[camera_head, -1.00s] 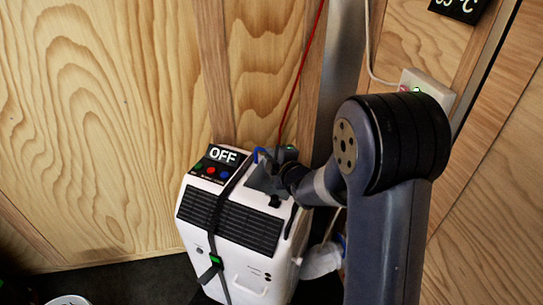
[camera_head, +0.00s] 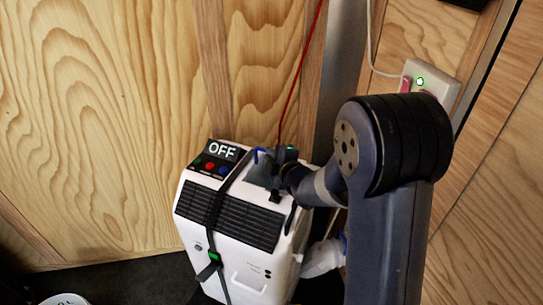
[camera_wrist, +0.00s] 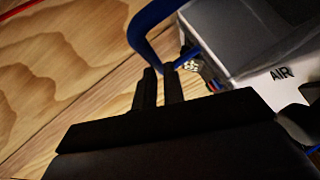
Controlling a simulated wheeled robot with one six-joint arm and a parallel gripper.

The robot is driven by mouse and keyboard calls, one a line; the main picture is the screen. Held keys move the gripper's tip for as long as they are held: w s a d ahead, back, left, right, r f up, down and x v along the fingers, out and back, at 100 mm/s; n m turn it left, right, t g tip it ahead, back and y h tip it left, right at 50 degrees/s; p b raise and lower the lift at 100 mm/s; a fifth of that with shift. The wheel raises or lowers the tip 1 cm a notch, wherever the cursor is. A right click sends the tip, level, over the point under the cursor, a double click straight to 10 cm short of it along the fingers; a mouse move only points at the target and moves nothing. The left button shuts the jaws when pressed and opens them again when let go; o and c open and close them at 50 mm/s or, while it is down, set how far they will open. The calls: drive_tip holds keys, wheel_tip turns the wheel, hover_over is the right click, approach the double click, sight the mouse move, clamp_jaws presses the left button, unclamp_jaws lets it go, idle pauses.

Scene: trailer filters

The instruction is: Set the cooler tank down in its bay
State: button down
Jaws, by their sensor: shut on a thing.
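The white cooler (camera_head: 240,245) stands by the wooden wall, with a black grille, a strap and a display reading OFF. My gripper (camera_head: 279,160) is at the top right of the cooler. In the wrist view my gripper (camera_wrist: 160,72) has its fingers close together on a blue loop handle (camera_wrist: 142,38), which I take to be the tank's. The handle (camera_head: 262,152) also shows as a small blue piece in the head view.
A red cord (camera_head: 302,70) runs down the wall behind the cooler. A socket with a green light (camera_head: 428,88) is on the wall at upper right. A white hose (camera_head: 320,258) is beside the cooler's lower right.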

drive_tip(key=shift+f+b, duration=1.05)
drive_tip(key=shift+b, duration=0.1)
drive_tip(key=shift+r, duration=0.1)
wheel_tip(320, 180, up, 14)
drive_tip(key=p, duration=0.8)
drive_tip(key=shift+f, duration=0.2)
idle(1.7)
drive_tip(key=shift+b, duration=0.45)
idle(1.9)
